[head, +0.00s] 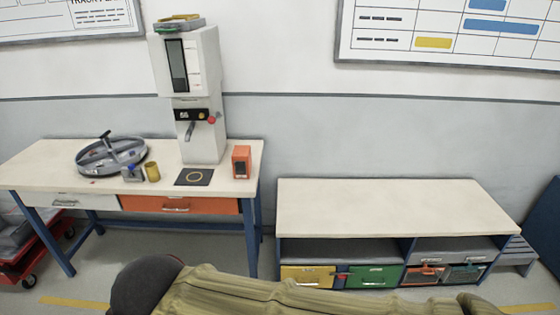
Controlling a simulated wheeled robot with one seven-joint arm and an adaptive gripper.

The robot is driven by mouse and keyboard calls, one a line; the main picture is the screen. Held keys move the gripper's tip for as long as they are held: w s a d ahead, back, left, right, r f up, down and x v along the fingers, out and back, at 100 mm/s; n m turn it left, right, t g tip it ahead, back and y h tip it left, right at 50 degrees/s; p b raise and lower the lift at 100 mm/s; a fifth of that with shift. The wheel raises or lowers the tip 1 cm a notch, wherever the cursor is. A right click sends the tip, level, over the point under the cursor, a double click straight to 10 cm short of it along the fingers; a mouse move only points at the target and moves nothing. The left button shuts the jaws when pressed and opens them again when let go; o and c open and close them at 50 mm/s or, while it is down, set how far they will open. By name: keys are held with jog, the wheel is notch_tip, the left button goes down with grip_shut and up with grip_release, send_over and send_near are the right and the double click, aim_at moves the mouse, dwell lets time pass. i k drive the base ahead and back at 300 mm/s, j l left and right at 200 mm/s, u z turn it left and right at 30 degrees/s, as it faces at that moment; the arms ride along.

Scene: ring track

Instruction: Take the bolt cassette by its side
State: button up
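No label marks the bolt cassette, so I cannot tell for sure which thing it is. A small upright orange box (241,162) with a dark front stands on the workbench near its right end, right of the dark square mat, and could be it. Orange (427,273) and teal (465,273) fronted boxes with handles sit in the low cabinet's right bay and could also be cassettes. My arm, in an olive cover, crosses the bottom of the head view. My gripper is not in view.
The workbench (40,178) carries a grey ring-shaped tray (110,155), a yellow cup (153,171) and a tall white machine (188,90). The low cabinet (390,207) has a bare top. Yellow (308,277) and green (374,277) boxes sit in its left bay. A red cart (30,250) stands left.

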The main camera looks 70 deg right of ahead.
aim_at(240, 156)
jog(key=l+z, duration=0.15)
jog(key=z, duration=1.8)
jog(key=i+j+z, duration=0.25)
jog(key=i+j, duration=0.25)
jog(key=i+j+z, duration=0.25)
jog(key=i+j, duration=0.2)
jog(key=j, duration=0.1)
